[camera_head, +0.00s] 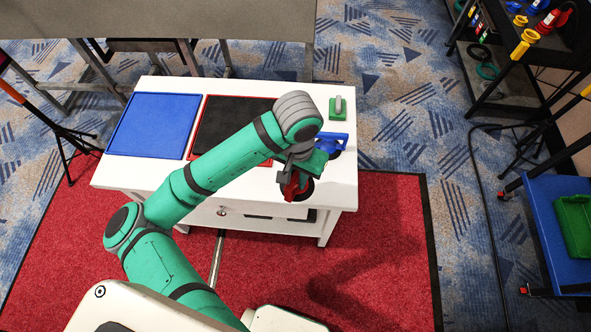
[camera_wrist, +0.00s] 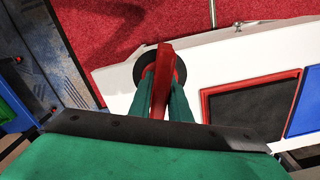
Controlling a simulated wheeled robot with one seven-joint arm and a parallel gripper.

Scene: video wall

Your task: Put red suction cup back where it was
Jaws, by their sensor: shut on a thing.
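My gripper (camera_head: 297,176) is over the right front part of the white table (camera_head: 340,190). It is shut on the red suction cup (camera_head: 292,190), whose red handle stands between the green fingers in the wrist view (camera_wrist: 161,82). A dark round shape (camera_wrist: 144,66) shows around and under the handle. I cannot tell whether it is the cup's base or a recess in the table, or whether the cup touches the table. The blue suction cup (camera_head: 332,141) sits just behind my gripper, at a dark round spot near the table's right edge.
A green piece with a grey handle (camera_head: 338,108) stands at the table's back right corner. A blue panel (camera_head: 150,125) and a red-framed black panel (camera_head: 207,128) lie to the left. A black shelf with tools and a blue cart (camera_head: 556,215) stand at the right.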

